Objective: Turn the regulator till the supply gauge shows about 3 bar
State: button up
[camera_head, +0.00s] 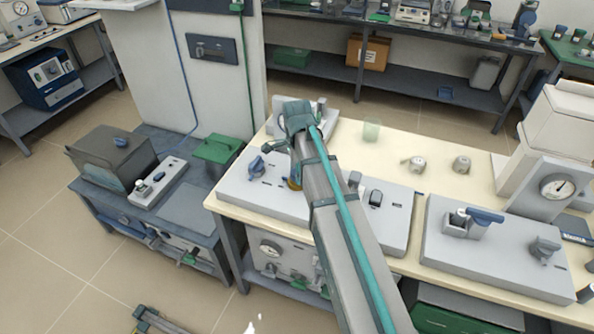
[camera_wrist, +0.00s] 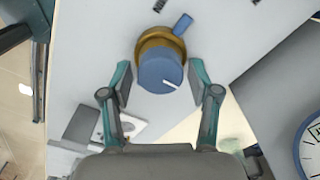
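The regulator is a blue knob (camera_wrist: 160,70) with a white pointer line, on a brass collar (camera_wrist: 150,40) with a blue lever beside it. In the wrist view my gripper (camera_wrist: 160,78) is open, with one finger on each side of the knob and a small gap at both sides. In the head view my arm hides most of the regulator; only a bit of brass (camera_head: 294,184) shows beside it. A blue-rimmed gauge (camera_wrist: 309,146) is cut off at the right edge of the wrist view; its reading cannot be told.
The light bench panel (camera_head: 270,197) carries a blue valve handle (camera_head: 256,166) left of my arm and small switches on the right. Another panel (camera_head: 490,255) and a dial gauge (camera_head: 557,187) stand further right. A pale green beaker (camera_head: 372,131) stands behind.

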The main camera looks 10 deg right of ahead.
jog(key=c, duration=0.8)
jog(key=shift+o, duration=0.2)
jog(key=shift+r+p, duration=0.1)
jog(key=shift+p, duration=0.2)
jog(key=o, duration=1.1)
jog(key=shift+o, duration=0.2)
notch_tip(320, 180, up, 12)
